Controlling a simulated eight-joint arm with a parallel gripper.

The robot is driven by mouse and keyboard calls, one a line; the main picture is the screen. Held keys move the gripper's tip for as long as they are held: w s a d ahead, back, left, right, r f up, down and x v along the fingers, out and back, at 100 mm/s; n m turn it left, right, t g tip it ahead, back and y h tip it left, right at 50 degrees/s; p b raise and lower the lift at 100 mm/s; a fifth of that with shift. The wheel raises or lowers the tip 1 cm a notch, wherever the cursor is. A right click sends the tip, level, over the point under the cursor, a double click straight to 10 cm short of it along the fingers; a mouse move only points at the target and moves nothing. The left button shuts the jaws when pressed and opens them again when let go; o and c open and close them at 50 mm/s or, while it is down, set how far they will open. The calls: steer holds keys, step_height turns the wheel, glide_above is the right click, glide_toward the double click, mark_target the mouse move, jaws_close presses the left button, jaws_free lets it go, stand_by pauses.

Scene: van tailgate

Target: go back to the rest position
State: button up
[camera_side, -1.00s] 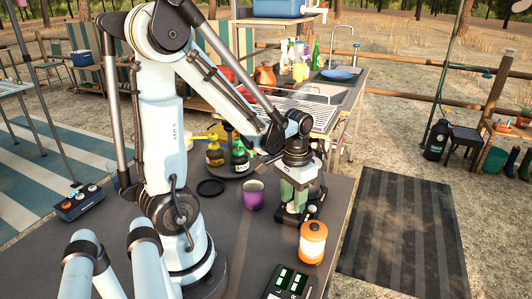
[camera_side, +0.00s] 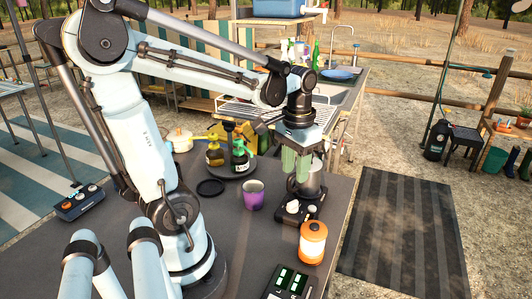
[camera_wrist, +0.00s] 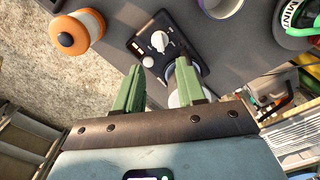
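My gripper (camera_side: 296,172) hangs pointing down above a black device with white knobs (camera_side: 297,211) near the table's right edge. In the wrist view, the two green fingers of my gripper (camera_wrist: 162,77) stand apart with nothing visibly held between them. A grey metal pot (camera_side: 313,182) stands at the device, just behind and right of the fingers, partly hidden by them. In the wrist view the device (camera_wrist: 150,50) shows beyond the fingertips. Whether a finger touches the pot is not clear.
An orange and white lantern (camera_side: 313,243) stands in front of the device. A purple mug (camera_side: 252,197) stands left of it. A green-labelled bottle (camera_side: 240,158) and a yellow-topped bottle (camera_side: 214,153) stand farther back. A black ring (camera_side: 210,187) lies on the dark table.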

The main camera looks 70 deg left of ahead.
steer(key=shift+r, duration=0.5)
steer(key=shift+d, duration=0.1)
steer(key=w+d+m+t, duration=0.1)
steer(key=d+m+t, duration=0.2)
steer(key=d+t, duration=0.4)
steer(key=d, duration=0.2)
steer(key=shift+w+d+r, duration=0.15)
steer(key=shift+w+d, duration=0.2)
stand_by(0.4)
